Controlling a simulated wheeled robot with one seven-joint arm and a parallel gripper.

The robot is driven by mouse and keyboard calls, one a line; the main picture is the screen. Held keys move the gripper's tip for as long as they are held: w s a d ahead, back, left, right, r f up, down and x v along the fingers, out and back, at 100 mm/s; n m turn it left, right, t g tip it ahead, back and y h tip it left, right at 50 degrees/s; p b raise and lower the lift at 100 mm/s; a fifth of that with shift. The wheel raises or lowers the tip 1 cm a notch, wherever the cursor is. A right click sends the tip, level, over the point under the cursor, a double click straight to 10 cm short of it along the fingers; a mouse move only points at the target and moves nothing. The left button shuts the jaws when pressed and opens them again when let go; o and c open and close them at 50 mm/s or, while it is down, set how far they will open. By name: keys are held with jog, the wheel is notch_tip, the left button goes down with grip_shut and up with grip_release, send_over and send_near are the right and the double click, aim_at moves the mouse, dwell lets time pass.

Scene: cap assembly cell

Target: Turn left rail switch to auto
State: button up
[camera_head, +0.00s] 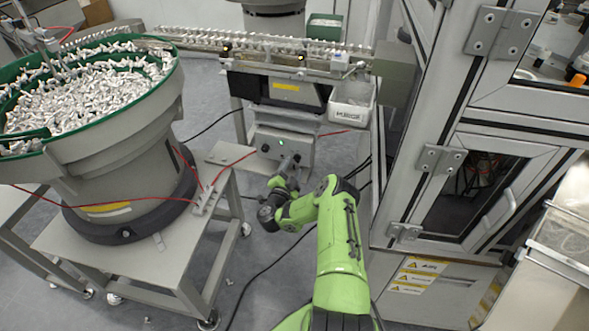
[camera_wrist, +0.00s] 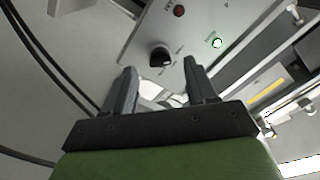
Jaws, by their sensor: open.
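The left rail switch appears to be the black rotary knob (camera_wrist: 160,55) on a light grey control panel (camera_wrist: 140,40) in the wrist view. Its printed labels are too small and tilted to read. A red button (camera_wrist: 179,11) and a lit green lamp (camera_wrist: 216,43) sit on the same panel. My gripper (camera_wrist: 160,66) is open, with one finger to each side of the knob as seen in the picture. I cannot tell how far the fingertips are from the panel. In the head view, my gripper (camera_head: 291,161) points at the control box (camera_head: 302,148) under the rail.
A bowl feeder (camera_head: 110,170) full of small parts stands on a bench (camera_head: 130,262) at left. The rail (camera_head: 250,42) runs above the control box, with a white bin (camera_head: 352,110) at its right end. A framed cabinet (camera_head: 440,170) stands close on the right. Cables lie on the floor.

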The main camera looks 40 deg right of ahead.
aim_at(296, 161)
jog(key=x, duration=0.3)
jog(key=shift+w+d+b, duration=0.1)
jog(key=shift+d+b, duration=0.1)
jog(key=shift+b, duration=0.15)
jog(key=shift+c, duration=0.3)
jog(key=c, duration=1)
